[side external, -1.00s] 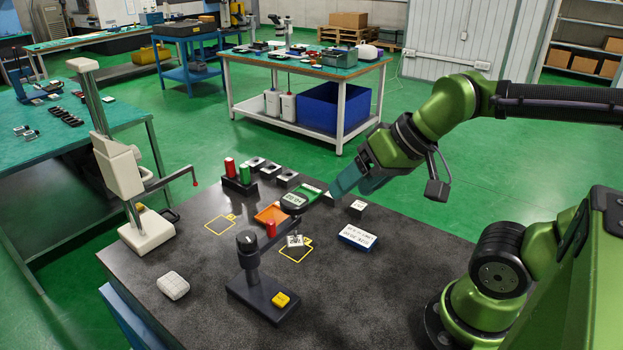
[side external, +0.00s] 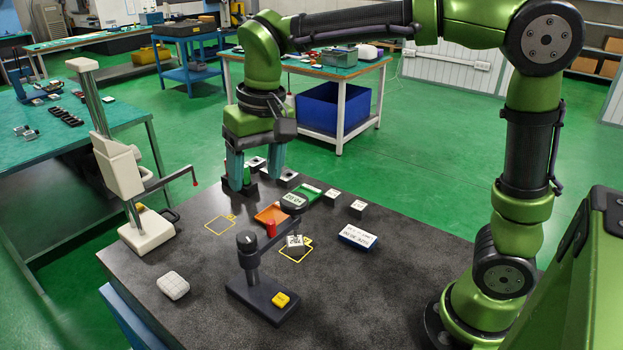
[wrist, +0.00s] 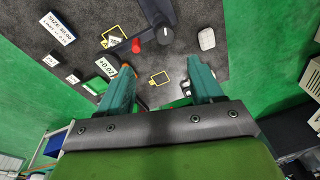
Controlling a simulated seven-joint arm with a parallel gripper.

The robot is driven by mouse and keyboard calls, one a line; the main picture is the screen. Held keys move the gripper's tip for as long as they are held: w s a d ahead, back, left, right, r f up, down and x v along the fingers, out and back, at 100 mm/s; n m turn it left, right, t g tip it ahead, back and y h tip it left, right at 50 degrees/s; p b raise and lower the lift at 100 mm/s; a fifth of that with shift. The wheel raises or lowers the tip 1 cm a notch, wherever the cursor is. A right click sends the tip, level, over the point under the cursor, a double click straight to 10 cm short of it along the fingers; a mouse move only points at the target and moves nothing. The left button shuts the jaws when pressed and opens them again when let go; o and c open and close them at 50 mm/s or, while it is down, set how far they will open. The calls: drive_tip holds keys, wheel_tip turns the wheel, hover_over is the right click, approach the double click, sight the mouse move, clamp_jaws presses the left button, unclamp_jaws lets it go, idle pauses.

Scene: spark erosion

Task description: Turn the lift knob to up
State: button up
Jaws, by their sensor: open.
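A small dark stand (side external: 262,296) near the front of the bench has an upright post with a round black knob (side external: 246,240) on top, marked with a light line. I take this as the lift knob. It also shows in the wrist view (wrist: 165,36) near the top. An arm from the post carries a red cylinder (side external: 271,228) above a small labelled block (side external: 295,243) in a yellow outline. My gripper (side external: 256,186) is open and points down over the back of the bench, behind and apart from the knob. Its fingers also show in the wrist view (wrist: 160,78).
A holder with a green cylinder (side external: 246,173) is partly hidden by my fingers. A white height stand (side external: 145,232) is at left. The front right bench is clear.

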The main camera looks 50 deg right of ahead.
sight(246, 237)
drive_tip(key=f+m, duration=0.1)
drive_tip(key=f, duration=0.3)
drive_tip(key=w+a+f+g, duration=0.1)
drive_tip(key=f, duration=0.4)
drive_tip(key=w+a+f+m, duration=0.1)
drive_tip(key=f, duration=0.3)
drive_tip(key=shift+w+f+m+g+h, duration=0.2)
drive_tip(key=shift+f+m+g+h, duration=0.1)
drive_tip(key=shift+h, duration=0.1)
drive_tip(key=shift+c, duration=0.4)
drive_tip(key=c, duration=1)
